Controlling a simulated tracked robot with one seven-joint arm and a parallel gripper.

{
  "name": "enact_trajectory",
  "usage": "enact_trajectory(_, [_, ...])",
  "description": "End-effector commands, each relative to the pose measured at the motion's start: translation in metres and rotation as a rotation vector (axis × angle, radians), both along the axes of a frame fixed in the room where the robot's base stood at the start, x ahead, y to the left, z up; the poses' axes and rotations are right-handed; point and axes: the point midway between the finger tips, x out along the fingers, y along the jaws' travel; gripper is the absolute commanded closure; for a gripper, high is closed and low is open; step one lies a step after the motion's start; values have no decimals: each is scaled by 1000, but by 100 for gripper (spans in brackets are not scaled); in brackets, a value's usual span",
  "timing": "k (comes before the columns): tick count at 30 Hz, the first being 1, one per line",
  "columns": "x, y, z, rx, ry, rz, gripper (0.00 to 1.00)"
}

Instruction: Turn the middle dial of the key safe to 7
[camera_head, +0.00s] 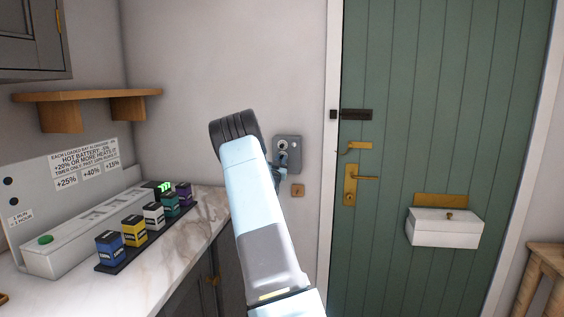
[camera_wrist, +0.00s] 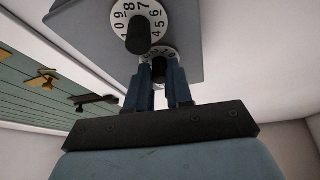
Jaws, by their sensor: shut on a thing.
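The grey key safe (camera_head: 294,143) is on the pale wall left of the green door. One round white dial (camera_head: 283,146) shows on its upper part; the arm and gripper cover much of the lower part. A second dial (camera_wrist: 168,50) shows just below in that picture, mostly hidden. My gripper (camera_wrist: 161,76) has its blue fingers around the second dial's dark knob. Its setting is unreadable, and I cannot tell its place in the row.
A marble counter (camera_head: 205,205) with a long charger (camera_head: 85,235) and several coloured batteries is at left. A wooden shelf (camera_head: 85,95) hangs above. The green door (camera_head: 420,120) has brass handles (camera_head: 350,185) and a white box (camera_head: 444,228).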

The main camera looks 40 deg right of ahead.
Motion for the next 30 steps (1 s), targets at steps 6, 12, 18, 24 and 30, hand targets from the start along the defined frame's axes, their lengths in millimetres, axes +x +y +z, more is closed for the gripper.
enact_trajectory(6, [2,3,-2,2,1,4,77])
enact_trajectory(12, [1,2,-1,2,0,3,58])
enact_trajectory(18, [1,2,-1,1,-1,2,54])
enact_trajectory(24, [-2,6,-3,2,1,2,54])
enact_trajectory(30, [-16,28,-15,2,1,2,54])
